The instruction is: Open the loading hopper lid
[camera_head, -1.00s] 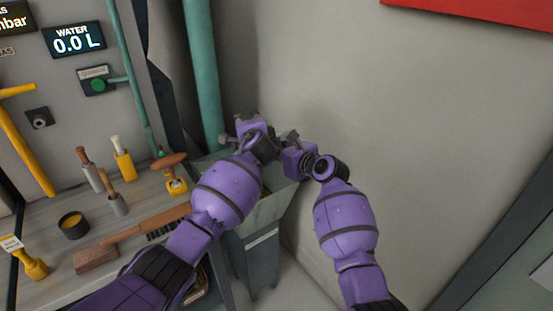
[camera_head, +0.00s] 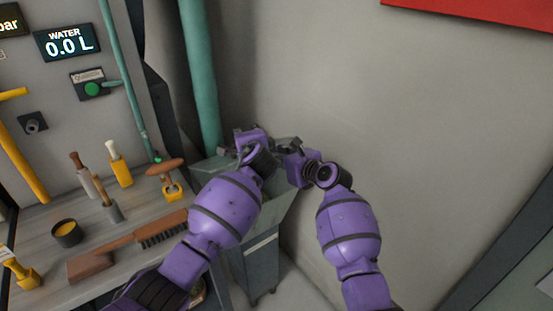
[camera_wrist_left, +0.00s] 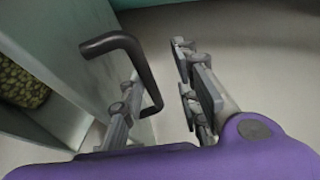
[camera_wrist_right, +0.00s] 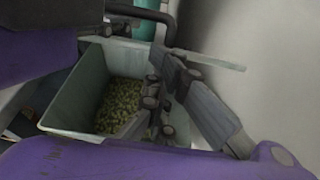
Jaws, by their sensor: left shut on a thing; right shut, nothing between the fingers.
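The loading hopper (camera_head: 262,258) is a grey-green bin against the wall, below both grippers. A dark bent handle (camera_wrist_left: 128,50) stands out beside a pale plate (camera_wrist_left: 75,35), which looks like the lid. My left gripper (camera_wrist_left: 160,110) is shut on the handle; the exact contact is partly hidden. My right gripper (camera_wrist_right: 158,95) is shut and empty over the hopper's right side. In the head view the grippers hide most of the lid.
A bench at the left holds a brush (camera_head: 155,232), several small tools and a dark cup (camera_head: 67,232). A green pipe (camera_head: 200,80) rises behind the hopper. A bare wall (camera_head: 380,110) stands close on the right.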

